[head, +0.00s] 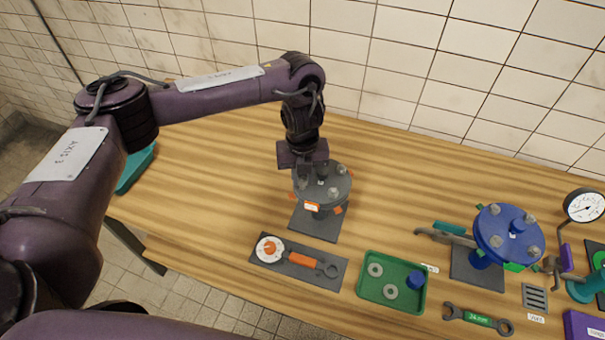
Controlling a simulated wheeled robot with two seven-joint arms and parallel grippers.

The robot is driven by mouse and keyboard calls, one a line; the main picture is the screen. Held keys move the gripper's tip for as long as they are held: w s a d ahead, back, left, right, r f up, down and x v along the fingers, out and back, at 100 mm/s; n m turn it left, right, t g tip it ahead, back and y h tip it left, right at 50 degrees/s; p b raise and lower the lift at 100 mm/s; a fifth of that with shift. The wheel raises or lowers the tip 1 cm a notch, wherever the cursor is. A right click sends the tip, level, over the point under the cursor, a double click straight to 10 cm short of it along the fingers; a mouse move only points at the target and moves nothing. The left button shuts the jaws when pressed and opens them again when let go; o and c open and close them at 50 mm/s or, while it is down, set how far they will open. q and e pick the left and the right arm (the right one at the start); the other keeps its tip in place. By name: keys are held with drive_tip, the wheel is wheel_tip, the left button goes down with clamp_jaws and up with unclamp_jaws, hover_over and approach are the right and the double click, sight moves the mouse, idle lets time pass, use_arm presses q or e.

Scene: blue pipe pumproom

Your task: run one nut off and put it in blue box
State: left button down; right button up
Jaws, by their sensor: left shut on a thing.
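A round grey flange (338,190) with several nuts and bolts around its rim stands on a dark base plate (315,224) near the table's middle. My left gripper (312,178) points down over the flange's far left part. It is shut on a nut there, which the fingers mostly hide; I cannot tell whether the nut is still on its thread. Other nuts show on the flange's rim. A teal-blue box (134,172) sits at the table's left end, partly hidden behind my left arm. My right gripper is not in view.
A dark mat (335,277) with an orange-handled tool lies in front of the flange. A green tray (372,292) holds washers and a blue part. A blue flange (508,236), a spanner (478,319) and a gauge (584,206) are at right. The table left of the flange is clear.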

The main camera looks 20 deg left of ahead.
use_arm(q)
drive_tip(key=shift+n, duration=0.7)
drive_tip(key=shift+r, duration=0.6)
drive_tip(key=shift+r, duration=2.2)
